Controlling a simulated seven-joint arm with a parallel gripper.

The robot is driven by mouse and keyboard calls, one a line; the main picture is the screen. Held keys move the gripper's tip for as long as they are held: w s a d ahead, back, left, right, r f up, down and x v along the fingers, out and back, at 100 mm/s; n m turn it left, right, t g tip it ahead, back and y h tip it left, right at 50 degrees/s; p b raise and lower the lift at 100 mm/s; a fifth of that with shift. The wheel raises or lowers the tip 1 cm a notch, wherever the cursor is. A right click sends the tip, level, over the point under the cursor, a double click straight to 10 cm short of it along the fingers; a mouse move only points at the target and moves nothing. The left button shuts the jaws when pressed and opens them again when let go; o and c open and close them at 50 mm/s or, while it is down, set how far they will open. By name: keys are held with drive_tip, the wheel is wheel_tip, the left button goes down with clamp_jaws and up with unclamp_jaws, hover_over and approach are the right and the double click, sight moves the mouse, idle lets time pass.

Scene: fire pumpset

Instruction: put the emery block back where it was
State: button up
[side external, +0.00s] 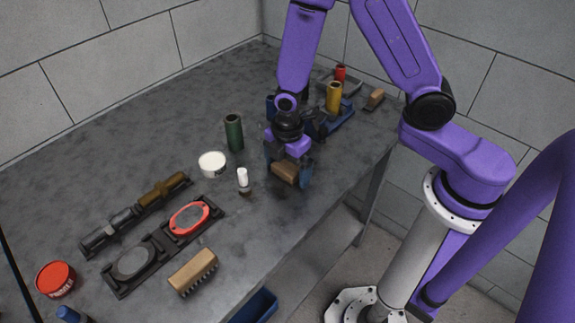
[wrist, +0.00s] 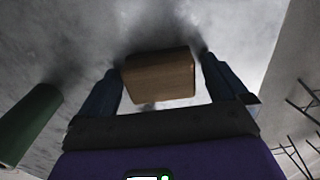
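A small brown block, apparently the emery block (side external: 285,172), is at the table's right front part, below my wrist. In the wrist view the block (wrist: 160,76) lies between the two blue fingers. My gripper (side external: 287,175) points down with its fingertips close to the table, one on each side of the block. In the wrist view my gripper (wrist: 161,75) looks open, with a narrow gap at the block's right side. Contact at its left side is hard to tell. Part of the block is hidden by the fingers in the side view.
A green cylinder (side external: 234,133), white tub (side external: 212,164) and small white bottle (side external: 243,180) stand left of my gripper. A yellow cylinder (side external: 334,97) and another brown block (side external: 375,99) are behind right. A brush (side external: 193,271) and black tray (side external: 125,286) lie front left. The table's edge is near.

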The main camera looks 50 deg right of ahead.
sight(290, 167)
wheel_tip(290, 167, up, 12)
drive_tip(key=shift+r, duration=0.15)
idle(0.7)
drive_tip(key=s+d+r+m, duration=0.2)
drive_tip(key=s+d, duration=0.1)
drive_tip(key=s, duration=0.6)
drive_tip(key=s+d+r+m, duration=0.3)
drive_tip(key=s, duration=0.7)
drive_tip(key=shift+r, duration=0.3)
idle(0.6)
